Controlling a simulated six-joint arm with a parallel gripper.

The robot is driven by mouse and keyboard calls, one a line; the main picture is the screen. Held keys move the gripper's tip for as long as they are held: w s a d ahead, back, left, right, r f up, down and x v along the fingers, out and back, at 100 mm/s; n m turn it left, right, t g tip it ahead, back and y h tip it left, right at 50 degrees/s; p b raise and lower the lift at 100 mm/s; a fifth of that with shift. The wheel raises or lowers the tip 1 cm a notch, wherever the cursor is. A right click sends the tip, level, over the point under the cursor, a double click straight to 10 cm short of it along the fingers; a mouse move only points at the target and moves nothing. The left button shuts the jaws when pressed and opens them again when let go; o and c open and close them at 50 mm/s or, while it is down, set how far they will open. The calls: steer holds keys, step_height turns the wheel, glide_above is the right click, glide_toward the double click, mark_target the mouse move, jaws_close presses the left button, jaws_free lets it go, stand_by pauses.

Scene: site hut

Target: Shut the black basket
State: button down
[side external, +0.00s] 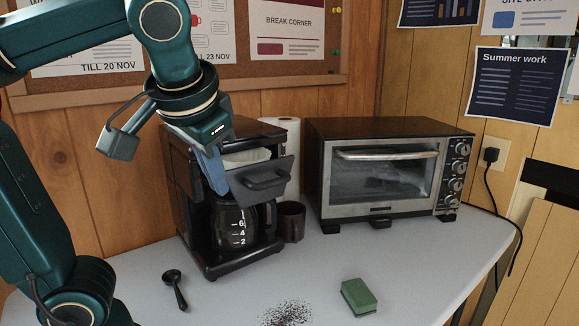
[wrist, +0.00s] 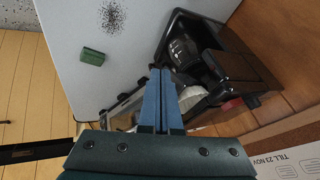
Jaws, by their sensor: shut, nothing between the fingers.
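The black basket (side external: 264,181) is part of the dark coffee maker (side external: 187,205). It stands out open from the machine's front, with a looped handle on its face and a pale filter (side external: 246,157) showing above it. My gripper (side external: 220,188) has its blue fingers together, empty, pointing down beside the basket's left edge in the side view. I cannot tell whether they touch it. In the wrist view my gripper (wrist: 160,72) is shut, with the pale filter (wrist: 190,98) just right of the fingers and the basket partly hidden behind them.
A glass carafe (side external: 232,226) stands under the basket. A brown mug (side external: 291,222) and a toaster oven (side external: 385,172) are to the right. A black scoop (side external: 175,288), spilled grounds (side external: 286,313) and a green sponge (side external: 358,297) lie on the otherwise clear front table (side external: 240,300).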

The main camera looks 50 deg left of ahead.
mark_target(253, 180)
steer(key=w+d+r+t+y, duration=0.1)
steer(key=w+d+r, duration=0.15)
steer(key=d, duration=0.25)
steer(key=w+d+r+y, duration=0.1)
steer(key=w+d, duration=0.3)
steer(key=w+a+f, duration=0.3)
steer(key=a+f, duration=0.3)
steer(key=a, duration=0.3)
steer(key=shift+w+f+m, duration=0.2)
steer(key=shift+f+m, duration=0.15)
steer(key=shift+m, duration=0.05)
steer(key=a, duration=0.8)
